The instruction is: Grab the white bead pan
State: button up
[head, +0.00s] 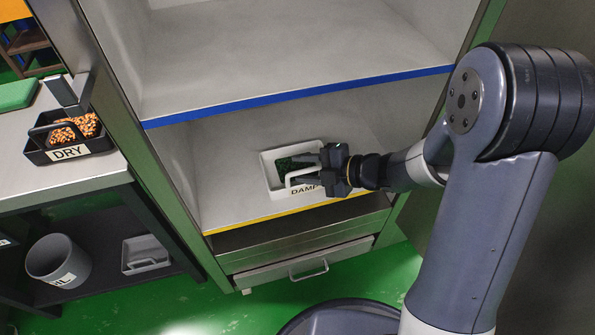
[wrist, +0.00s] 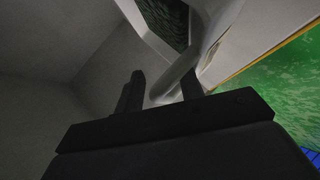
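The white bead pan (head: 268,168) stands on the cabinet's lower shelf, with dark green beads inside and the label DAMP on its front. Its raised handle shows in front of the beads. My gripper (head: 302,171) reaches in from the right, its fingers over the pan at the handle. In the wrist view the two dark fingers are apart, and the pan's pale handle (wrist: 183,68) rises between and beyond them. Whether either finger touches the handle I cannot tell. The pan's right side is partly hidden by my gripper.
The shelf (head: 222,205) has a yellow front edge; a blue-edged shelf (head: 300,55) lies above. At left, a black caddy (head: 80,155) labelled DRY holds orange and dark beads. Below are a grey bucket (head: 58,262) and a grey pan (head: 146,256). A drawer (head: 300,266) sits beneath.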

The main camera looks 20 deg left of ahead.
grip_shut()
dwell(1.4)
